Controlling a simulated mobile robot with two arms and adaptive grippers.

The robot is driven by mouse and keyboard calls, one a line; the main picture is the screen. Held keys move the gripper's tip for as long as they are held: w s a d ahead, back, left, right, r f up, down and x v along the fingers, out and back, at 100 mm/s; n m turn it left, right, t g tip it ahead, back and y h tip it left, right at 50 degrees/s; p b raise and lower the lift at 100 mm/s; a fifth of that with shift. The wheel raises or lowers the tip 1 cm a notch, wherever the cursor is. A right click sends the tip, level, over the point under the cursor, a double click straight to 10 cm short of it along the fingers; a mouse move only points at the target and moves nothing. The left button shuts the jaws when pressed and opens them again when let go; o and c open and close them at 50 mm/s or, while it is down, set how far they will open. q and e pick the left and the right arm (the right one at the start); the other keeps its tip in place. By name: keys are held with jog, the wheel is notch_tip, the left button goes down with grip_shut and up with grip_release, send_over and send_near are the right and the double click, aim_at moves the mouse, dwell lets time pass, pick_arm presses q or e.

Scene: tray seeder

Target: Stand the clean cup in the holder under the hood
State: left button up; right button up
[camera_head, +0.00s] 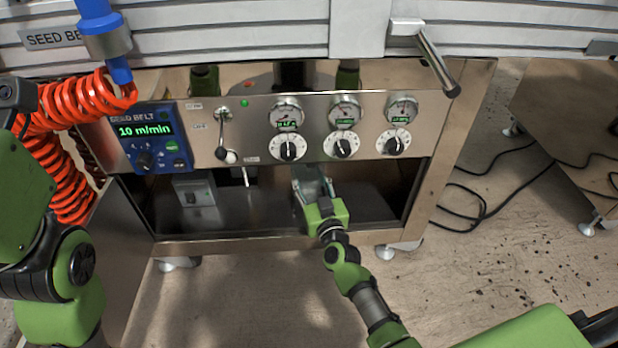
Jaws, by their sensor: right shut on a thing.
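My right gripper (310,178) reaches into the dark open bay below the gauge panel. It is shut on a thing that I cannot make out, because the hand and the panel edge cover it. I cannot pick out the clean cup or its holder for certain. A left arm of mine shows at the left edge, but its gripper is not in view.
The control panel (258,117) with gauges and knobs overhangs the bay. A lever (222,140) stands out from it. A grey box (193,190) is in the bay's left. A red coiled hose (62,107) hangs at left. Cables (480,205) lie on the floor at right.

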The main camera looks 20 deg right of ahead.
jog(key=o, duration=1.3)
jog(key=s, duration=1.2)
jog(key=shift+a, duration=0.15)
